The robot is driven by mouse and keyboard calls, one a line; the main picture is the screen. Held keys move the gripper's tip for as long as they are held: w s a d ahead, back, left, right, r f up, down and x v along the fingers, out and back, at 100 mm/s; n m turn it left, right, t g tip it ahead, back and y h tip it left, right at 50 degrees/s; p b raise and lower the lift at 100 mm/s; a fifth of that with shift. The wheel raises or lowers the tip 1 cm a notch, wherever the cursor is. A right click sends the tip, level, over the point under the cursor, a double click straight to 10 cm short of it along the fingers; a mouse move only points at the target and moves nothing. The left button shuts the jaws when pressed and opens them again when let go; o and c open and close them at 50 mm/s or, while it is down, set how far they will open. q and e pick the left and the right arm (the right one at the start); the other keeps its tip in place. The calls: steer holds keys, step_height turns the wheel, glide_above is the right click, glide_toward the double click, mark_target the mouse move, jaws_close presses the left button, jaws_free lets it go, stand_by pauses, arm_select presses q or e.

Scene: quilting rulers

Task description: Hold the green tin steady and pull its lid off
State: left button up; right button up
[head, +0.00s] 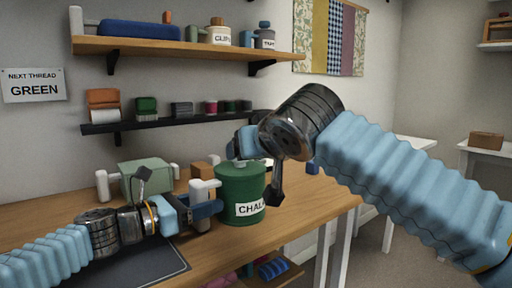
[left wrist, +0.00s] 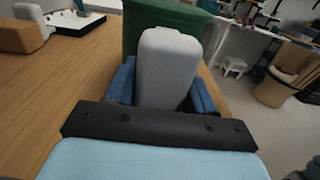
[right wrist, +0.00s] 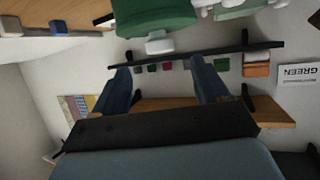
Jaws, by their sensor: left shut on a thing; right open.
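The green tin (head: 240,202), labelled "CHAL…" with the rest hidden, stands upright on the wooden table. Its pale side handle (head: 201,190) is between the blue fingers of my left gripper (head: 206,209), which is shut on it. The left wrist view shows this handle (left wrist: 165,65) filling the gap, with the green body (left wrist: 165,22) behind. The green lid (head: 240,169) sits on the tin, its pale knob partly hidden by my right gripper (head: 243,142). In the right wrist view the knob (right wrist: 160,44) is just beyond the open, empty fingers.
A pale green box with white handles (head: 147,175) stands behind my left arm. A small orange-brown box (head: 204,170) is behind the tin. A dark mat (head: 140,268) lies in front. Two wall shelves (head: 185,47) hold jars and spools above. The table's right edge is close to the tin.

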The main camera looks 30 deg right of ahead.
steer(key=x, duration=0.9)
steer(key=shift+w, duration=0.2)
steer(key=c, duration=1.2)
steer(key=shift+r, duration=1.2)
steer(key=shift+r, duration=0.1)
steer(key=shift+r, duration=1.9)
